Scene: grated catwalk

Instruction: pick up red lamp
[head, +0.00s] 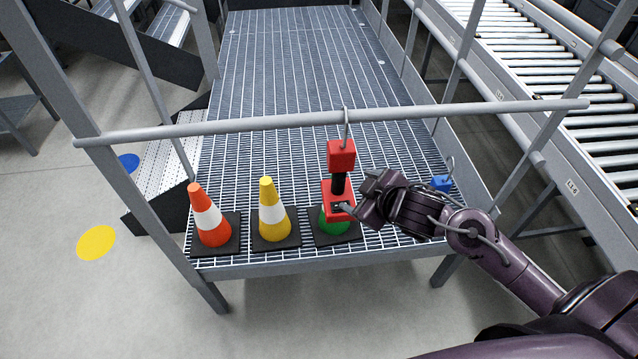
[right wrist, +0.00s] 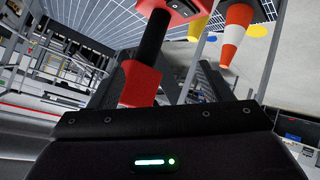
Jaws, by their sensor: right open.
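The red lamp (head: 341,155) hangs upright by a grey hook from the front rail of the catwalk, in front of a green cone. It has a red block at each end and a black middle. My right gripper (head: 359,195) is open, close to the right of the lamp's lower red part. In the right wrist view, the lamp (right wrist: 140,84) stands tilted just ahead of the palm, between dark finger shapes. Contact cannot be told. My left gripper is not in view.
The grey rail (head: 250,126) crosses above the grating. An orange cone (head: 208,222), a yellow cone (head: 270,215) and a green cone (head: 334,226) stand on its front edge. A small blue object (head: 441,183) hangs behind my right arm. Roller conveyors (head: 540,60) lie at right.

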